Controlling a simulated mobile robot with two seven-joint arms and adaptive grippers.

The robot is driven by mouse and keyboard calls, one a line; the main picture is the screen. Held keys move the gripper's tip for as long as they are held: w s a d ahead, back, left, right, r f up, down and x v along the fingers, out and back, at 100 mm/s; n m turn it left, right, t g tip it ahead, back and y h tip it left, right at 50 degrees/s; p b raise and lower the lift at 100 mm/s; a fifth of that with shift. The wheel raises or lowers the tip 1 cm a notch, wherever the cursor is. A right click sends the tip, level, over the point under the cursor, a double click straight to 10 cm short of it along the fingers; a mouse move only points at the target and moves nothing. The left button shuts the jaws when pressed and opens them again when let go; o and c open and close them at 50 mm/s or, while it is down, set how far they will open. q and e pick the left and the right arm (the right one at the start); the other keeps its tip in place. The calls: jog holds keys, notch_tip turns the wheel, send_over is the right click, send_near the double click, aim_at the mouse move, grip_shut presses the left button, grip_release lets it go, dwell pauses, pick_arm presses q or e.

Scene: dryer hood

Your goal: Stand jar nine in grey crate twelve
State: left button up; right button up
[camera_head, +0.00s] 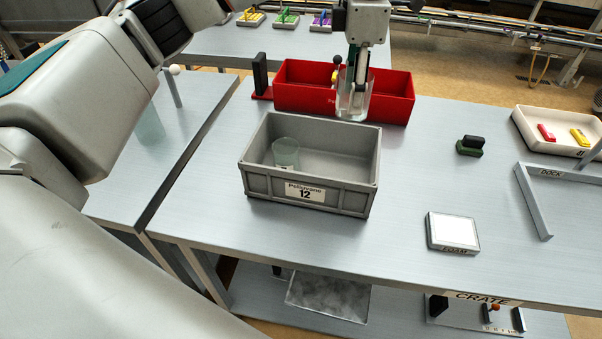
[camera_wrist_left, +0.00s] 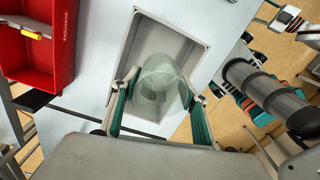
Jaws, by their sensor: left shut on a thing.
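A clear glass jar (camera_head: 346,108) is held upright by my left gripper (camera_head: 357,88), in front of the red crate and above the far side of the grey crate. My left gripper is shut on this jar; in the left wrist view the jar (camera_wrist_left: 163,78) sits between the fingers, over the crate floor. No number on it is readable. Grey crate twelve (camera_head: 258,187) stands on the table, its front label reading 12. Another clear jar (camera_head: 285,150) stands inside it at the left. The right gripper is not in view.
A red crate (camera_head: 395,107) with tools stands behind the grey crate. The table between is clear.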

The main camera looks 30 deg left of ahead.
pick_arm(q)
jog(key=shift+s, duration=0.1)
jog(key=shift+a+f, duration=0.1)
jog(key=shift+f, duration=0.05)
notch_tip(320, 180, down, 16)
jog(key=shift+r+b, duration=0.1)
jog(key=shift+b, duration=1.15)
notch_tip(320, 180, down, 4)
jog(key=shift+r+b, duration=0.2)
jog(key=shift+b, duration=0.15)
jog(key=shift+f, duration=0.25)
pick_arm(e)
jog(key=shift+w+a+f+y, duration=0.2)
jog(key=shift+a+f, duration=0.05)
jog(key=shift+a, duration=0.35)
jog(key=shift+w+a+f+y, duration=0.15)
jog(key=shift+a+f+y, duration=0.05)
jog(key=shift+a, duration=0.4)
pick_arm(q)
jog(key=o, duration=1.1)
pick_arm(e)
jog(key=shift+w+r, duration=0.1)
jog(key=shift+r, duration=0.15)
